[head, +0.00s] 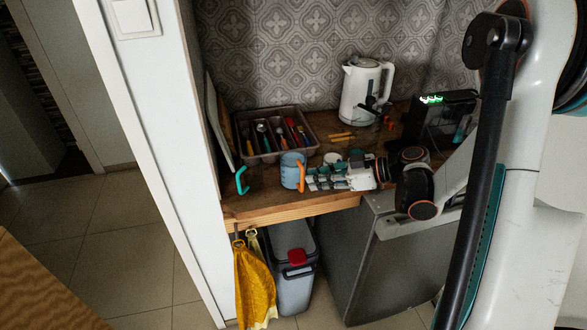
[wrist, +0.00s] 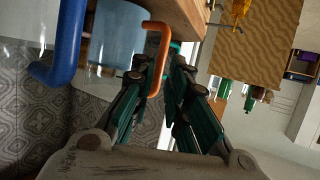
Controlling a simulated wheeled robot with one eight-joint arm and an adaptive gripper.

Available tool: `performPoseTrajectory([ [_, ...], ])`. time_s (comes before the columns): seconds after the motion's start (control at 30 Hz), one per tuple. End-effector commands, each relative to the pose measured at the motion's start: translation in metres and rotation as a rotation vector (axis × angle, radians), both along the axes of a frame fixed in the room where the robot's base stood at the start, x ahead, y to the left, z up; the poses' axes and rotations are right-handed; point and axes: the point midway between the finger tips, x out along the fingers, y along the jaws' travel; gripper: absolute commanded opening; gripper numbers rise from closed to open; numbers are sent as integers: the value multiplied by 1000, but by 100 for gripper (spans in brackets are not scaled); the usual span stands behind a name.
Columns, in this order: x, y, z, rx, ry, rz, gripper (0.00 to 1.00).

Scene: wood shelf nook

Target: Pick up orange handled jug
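The jug (head: 290,169) is pale blue with an orange handle (head: 301,178) and stands upright on the wooden counter near its front edge. In the wrist view, its translucent body (wrist: 118,36) is at the top and the orange handle (wrist: 158,50) is at the fingertips. My gripper (head: 312,178) reaches in from the right at handle height. In the wrist view, the gripper (wrist: 162,72) shows a gap between its fingers, with the handle at the mouth of that gap. Whether a finger touches the handle is hard to see.
A teal handle (head: 241,180) stands left of the jug. A cutlery tray (head: 246,122) lies behind, with a white kettle (head: 361,92) and a dark appliance (head: 440,116) farther right. A small white cup (head: 332,158) is close behind my gripper. Below are a bin (head: 293,285) and yellow cloth (head: 254,285).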

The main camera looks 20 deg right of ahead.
Motion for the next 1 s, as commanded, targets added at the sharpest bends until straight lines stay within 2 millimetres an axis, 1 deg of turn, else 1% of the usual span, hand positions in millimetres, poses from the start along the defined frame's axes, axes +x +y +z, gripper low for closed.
performPoseTrajectory([
  [0.2, 12, 24, -14, 0, 1, 5, 15],
  [0.37, 21, 38, -19, 0, 0, 3, 15],
  [0.57, 22, 38, -18, 0, 0, 1, 15],
  [0.6, 22, 38, -18, 0, 0, 1, 11],
  [0.63, 21, 38, -18, 0, 0, 1, 4],
  [0.67, 21, 38, -18, 0, 0, 1, 0],
  [1.0, 21, 38, -18, 1, 0, 1, 0],
])
